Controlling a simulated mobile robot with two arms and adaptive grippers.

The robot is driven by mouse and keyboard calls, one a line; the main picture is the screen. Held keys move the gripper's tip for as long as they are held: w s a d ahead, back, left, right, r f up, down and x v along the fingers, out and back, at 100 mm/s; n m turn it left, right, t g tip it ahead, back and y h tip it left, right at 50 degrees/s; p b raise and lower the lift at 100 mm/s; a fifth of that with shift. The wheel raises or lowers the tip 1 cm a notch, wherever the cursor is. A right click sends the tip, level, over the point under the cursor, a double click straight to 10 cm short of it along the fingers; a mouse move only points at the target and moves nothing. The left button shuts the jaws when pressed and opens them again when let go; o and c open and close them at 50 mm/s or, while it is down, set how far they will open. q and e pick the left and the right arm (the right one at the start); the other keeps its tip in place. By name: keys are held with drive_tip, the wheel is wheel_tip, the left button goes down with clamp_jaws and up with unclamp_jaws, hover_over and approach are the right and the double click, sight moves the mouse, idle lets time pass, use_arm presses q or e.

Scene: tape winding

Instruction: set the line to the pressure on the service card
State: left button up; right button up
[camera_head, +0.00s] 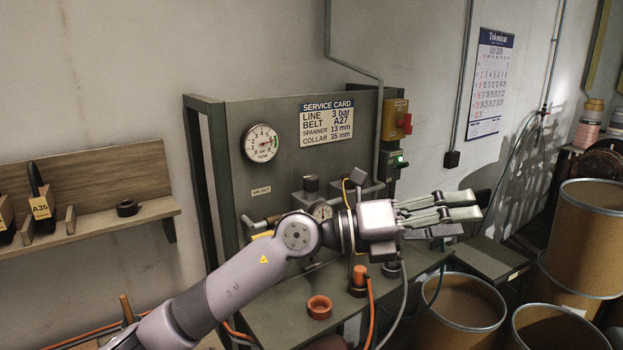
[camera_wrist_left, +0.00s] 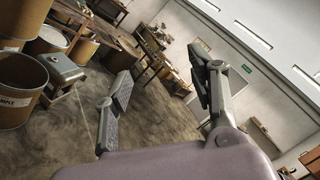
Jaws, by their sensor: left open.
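The service card (camera_head: 326,122) is on the grey-green panel and reads line 3 bar, belt A27, spanner 13 mm, collar 35 mm. A large round gauge (camera_head: 262,142) marked in bar is left of the card. A smaller gauge (camera_head: 322,212) sits lower, partly hidden behind my left arm; its reading is too small to tell. My left gripper (camera_head: 462,213) is open and empty, in front of the panel's right side and pointing right. In the left wrist view its fingers (camera_wrist_left: 160,95) stand apart with nothing between them. My right gripper is not in view.
An orange ring (camera_head: 319,307) lies on the bench (camera_head: 275,318). Brown drums (camera_head: 590,225) stand at the right. A wooden shelf (camera_head: 100,215) with a dark ring (camera_head: 127,208) is at the left.

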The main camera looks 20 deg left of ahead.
use_arm(q)
drive_tip(key=w+a+f+m+y, duration=0.1)
drive_tip(key=w+a+m+y, duration=0.1)
drive_tip(key=w+a+y, duration=0.35)
drive_tip(key=n+t+y, duration=0.4)
drive_tip(key=n+y, duration=0.1)
drive_tip(key=y, duration=0.8)
approach(310, 177)
drive_tip(key=p+x, duration=0.6)
drive_tip(key=x, duration=0.3)
drive_tip(key=shift+w+f+p, duration=0.1)
drive_tip(key=shift+w+p, duration=0.05)
drive_tip(key=shift+p, duration=0.2)
drive_tip(key=shift+w+f, duration=0.35)
drive_tip(key=shift+f, duration=0.15)
drive_tip(key=shift+c, duration=0.5)
